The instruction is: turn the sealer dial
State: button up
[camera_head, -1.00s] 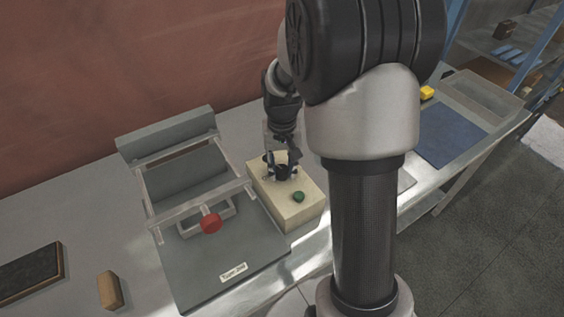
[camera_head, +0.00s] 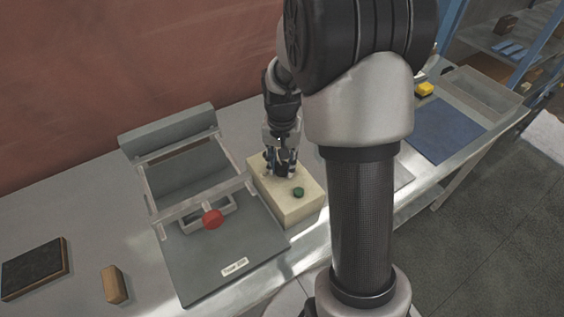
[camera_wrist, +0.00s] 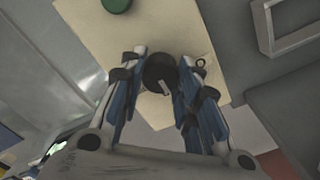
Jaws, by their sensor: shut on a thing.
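The sealer dial (camera_wrist: 160,70) is a round black knob with a pale pointer mark on the cream control box (camera_head: 298,211). In the wrist view it sits between the fingers of my gripper (camera_wrist: 162,82). My gripper (camera_head: 283,165) points down over the box in the head view and is shut on the dial, largely hiding it there. A green button (camera_head: 298,192) is on the same box, nearer the front; it also shows in the wrist view (camera_wrist: 116,5). The grey sealer (camera_head: 215,262), with a red knob (camera_head: 212,219) on its frame, stands left of the box.
A wooden block (camera_head: 115,285) and a dark wood-edged pad (camera_head: 33,268) lie at the left. A blue mat (camera_head: 440,130), a yellow object (camera_head: 424,90) and a grey tray (camera_head: 482,97) are at the right. Bare table lies behind the box.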

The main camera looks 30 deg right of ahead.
aim_at(282, 165)
jog(key=o, duration=1.1)
jog(key=shift+c, duration=0.2)
notch_tip(282, 165, up, 12)
